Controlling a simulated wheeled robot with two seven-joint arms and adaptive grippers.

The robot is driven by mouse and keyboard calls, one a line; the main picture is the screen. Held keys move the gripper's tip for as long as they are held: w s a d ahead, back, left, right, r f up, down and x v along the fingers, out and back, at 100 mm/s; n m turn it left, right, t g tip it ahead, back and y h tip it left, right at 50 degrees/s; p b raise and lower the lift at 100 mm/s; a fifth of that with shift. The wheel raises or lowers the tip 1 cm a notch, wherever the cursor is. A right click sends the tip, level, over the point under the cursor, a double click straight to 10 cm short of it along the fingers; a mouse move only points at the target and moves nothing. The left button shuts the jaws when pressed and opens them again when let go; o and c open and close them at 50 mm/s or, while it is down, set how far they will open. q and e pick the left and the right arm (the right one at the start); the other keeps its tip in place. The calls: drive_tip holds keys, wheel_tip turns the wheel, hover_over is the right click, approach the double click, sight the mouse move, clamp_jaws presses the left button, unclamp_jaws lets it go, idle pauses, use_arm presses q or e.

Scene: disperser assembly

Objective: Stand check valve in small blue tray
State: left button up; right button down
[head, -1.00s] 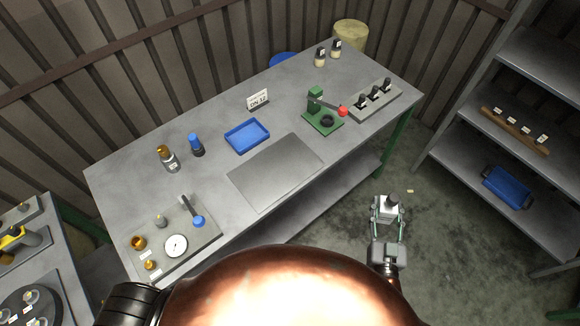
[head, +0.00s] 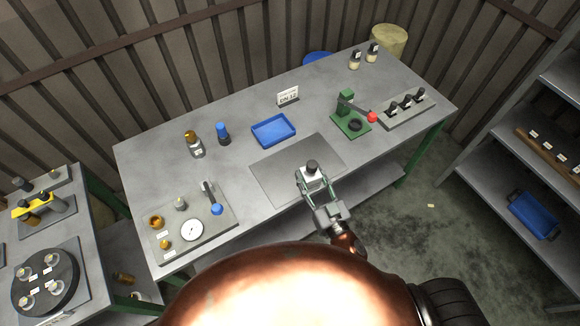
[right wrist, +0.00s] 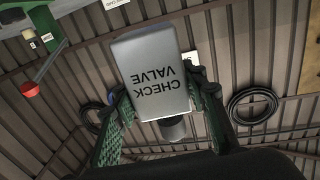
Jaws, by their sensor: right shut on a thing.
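The check valve is a light grey block marked "CHECK VALVE" (right wrist: 158,75) in the right wrist view, with a dark cylindrical end. My right gripper (head: 312,186) is shut on the check valve (head: 311,174). In the head view it is by the table's front edge, at the grey plate, with the valve's dark end up. The small blue tray (head: 274,130) lies on the table beyond the plate, up and left of the gripper. It looks empty and apart from the valve. My left gripper is not in view.
A grey plate (head: 283,168) lies bare on the table. A green press with a red knob (head: 371,117) stands right of the tray, blue (head: 223,133) and amber-topped (head: 194,143) bottles left. A sign (head: 288,95) stands behind. A gauge board (head: 192,230) is front left.

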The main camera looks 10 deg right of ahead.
drive_tip(key=w+a+f+n+y, duration=0.1)
drive_tip(key=w+a+n+y, duration=0.1)
drive_tip(key=w+a+y, duration=0.1)
drive_tip(key=b, duration=0.2)
hover_over(299, 159)
drive_tip(key=s+a, duration=0.1)
drive_tip(key=s, duration=0.3)
drive_tip(key=shift+g, duration=0.4)
wheel_tip(299, 159, down, 9)
drive_tip(key=shift+w+f+b, duration=0.15)
drive_tip(key=shift+f+b, duration=0.45)
drive_tip(key=shift+f, duration=1.15)
drive_tip(key=shift+f, duration=0.1)
drive_tip(key=c, duration=1.6)
unclamp_jaws()
drive_tip(key=shift+f, duration=0.2)
drive_tip(key=o, duration=0.4)
drive_tip(key=shift+r, duration=0.1)
